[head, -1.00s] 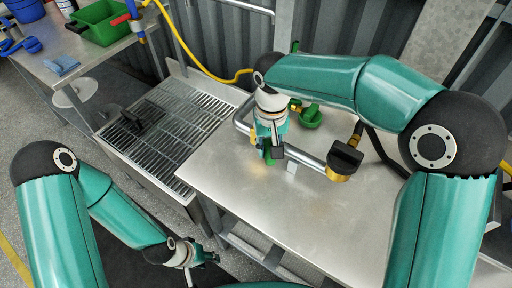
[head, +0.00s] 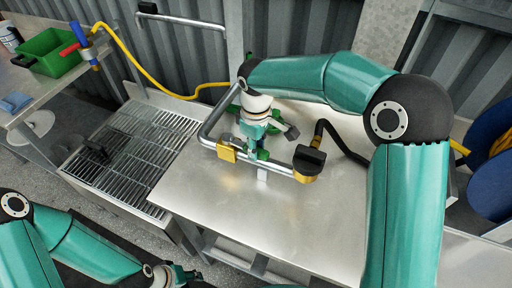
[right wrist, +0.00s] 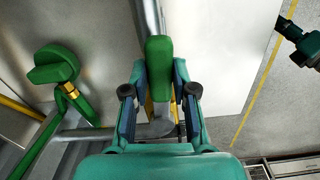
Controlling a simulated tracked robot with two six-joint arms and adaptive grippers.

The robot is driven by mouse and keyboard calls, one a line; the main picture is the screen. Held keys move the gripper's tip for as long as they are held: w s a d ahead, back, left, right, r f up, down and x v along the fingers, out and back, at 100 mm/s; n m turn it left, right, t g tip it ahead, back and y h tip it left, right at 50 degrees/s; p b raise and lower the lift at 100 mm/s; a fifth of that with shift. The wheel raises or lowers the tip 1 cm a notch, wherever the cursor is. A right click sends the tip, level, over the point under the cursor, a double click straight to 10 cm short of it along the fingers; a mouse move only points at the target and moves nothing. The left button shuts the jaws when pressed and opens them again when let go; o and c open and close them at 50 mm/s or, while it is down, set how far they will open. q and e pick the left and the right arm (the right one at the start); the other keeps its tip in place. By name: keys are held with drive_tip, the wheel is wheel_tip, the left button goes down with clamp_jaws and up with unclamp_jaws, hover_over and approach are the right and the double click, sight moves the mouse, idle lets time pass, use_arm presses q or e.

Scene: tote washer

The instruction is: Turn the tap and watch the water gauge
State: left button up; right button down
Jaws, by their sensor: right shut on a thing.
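My right gripper (head: 258,148) is over the pipe at the middle of the bench. In the right wrist view its two fingers (right wrist: 160,95) are shut on a green tap lever (right wrist: 159,68), one on each side. The pipe passes beneath. A black and brass fitting (head: 308,161) sits at the pipe's right end; I cannot tell whether it is the water gauge, and no dial face shows. My left gripper (head: 182,276) is low at the bottom left, away from the pipe; its fingers look apart and empty in the right wrist view (right wrist: 294,42).
A second green valve handle (right wrist: 55,66) stands beside the pipe. The metal bench (head: 210,200) is bare at the front. A slatted grate (head: 130,150) with a dark object lies left. A green bin (head: 50,52), a yellow hose (head: 134,64) and a blue reel (head: 490,135) are around.

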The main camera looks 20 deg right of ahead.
drive_tip(key=shift+w+r, duration=0.1)
drive_tip(key=shift+w, duration=0.1)
idle(0.3)
drive_tip(key=c, duration=0.9)
unclamp_jaws()
wheel_tip(320, 180, up, 12)
drive_tip(key=shift+f, duration=0.1)
